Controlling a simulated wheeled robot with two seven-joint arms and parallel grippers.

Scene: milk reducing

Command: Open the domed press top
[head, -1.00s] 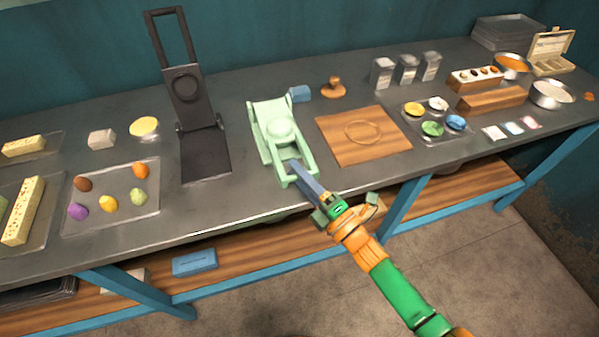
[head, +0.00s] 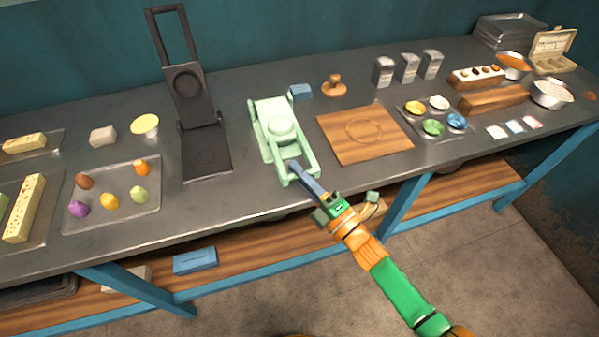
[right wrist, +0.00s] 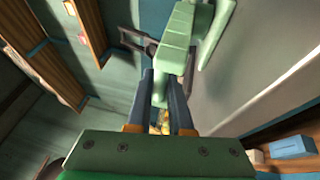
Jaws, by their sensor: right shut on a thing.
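The pale green domed press (head: 266,121) stands near the front middle of the table, with a round dome on its top. The top looks down on the base, with its handle end toward the front edge. My right gripper (head: 296,167) reaches in from the front right and is shut on the press's front handle. In the right wrist view, the pale green handle (right wrist: 160,86) passes between the two dark fingers. The fingers partly hide the handle in the head view. My left gripper is not in view.
A black press (head: 206,153) stands open on the left, its top raised. A wooden board (head: 390,150) lies close on the right. A small blue block (head: 300,91) is behind the green press. A tray of coloured lumps (head: 90,215) is farther left.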

